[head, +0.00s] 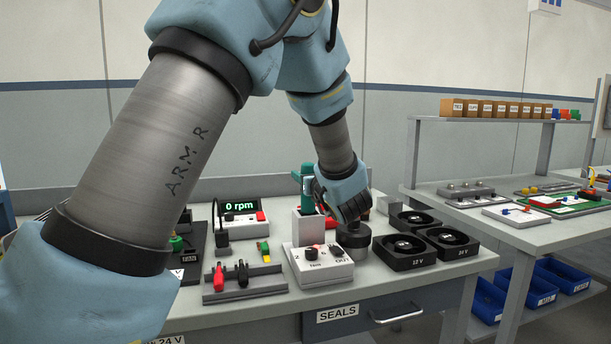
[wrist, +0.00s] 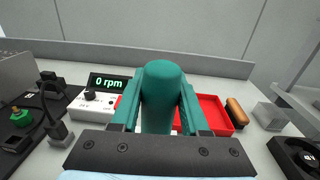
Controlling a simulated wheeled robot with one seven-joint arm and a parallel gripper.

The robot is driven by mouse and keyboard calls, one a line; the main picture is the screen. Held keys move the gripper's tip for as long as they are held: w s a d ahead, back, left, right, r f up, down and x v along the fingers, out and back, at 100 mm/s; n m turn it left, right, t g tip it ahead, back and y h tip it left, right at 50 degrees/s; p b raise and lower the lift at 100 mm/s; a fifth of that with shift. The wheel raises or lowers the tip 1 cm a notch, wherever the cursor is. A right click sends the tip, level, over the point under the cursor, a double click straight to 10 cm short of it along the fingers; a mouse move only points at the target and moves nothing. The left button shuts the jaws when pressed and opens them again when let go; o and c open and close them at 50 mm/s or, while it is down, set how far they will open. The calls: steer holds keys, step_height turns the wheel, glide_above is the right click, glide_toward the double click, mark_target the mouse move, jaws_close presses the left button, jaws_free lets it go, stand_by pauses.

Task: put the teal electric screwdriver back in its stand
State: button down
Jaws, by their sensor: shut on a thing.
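The teal electric screwdriver (head: 307,172) is upright in the head view, its lower part running down to the top of a pale upright block (head: 308,229) that looks like its stand. I cannot tell how deep it sits in the block. My gripper (head: 312,187) comes from the right and is shut on the screwdriver's body. In the wrist view the rounded teal top of the screwdriver (wrist: 162,88) stands between the two fingers (wrist: 160,105). The screwdriver's lower end and the stand are hidden there.
A torque box with knobs (head: 318,266) stands in front of the block. Black fans (head: 411,250) lie to the right. The 0 rpm display (head: 240,207) and red and black clips (head: 243,275) are left. A red tray (wrist: 208,112) is behind.

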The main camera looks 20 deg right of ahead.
steer(key=shift+f, duration=0.1)
steer(key=shift+c, duration=1.6)
jaws_free()
steer(key=shift+f, duration=0.1)
steer(key=shift+s, duration=0.1)
steer(key=s+b, duration=0.2)
steer(key=s, duration=0.8)
steer(key=shift+s+a, duration=0.3)
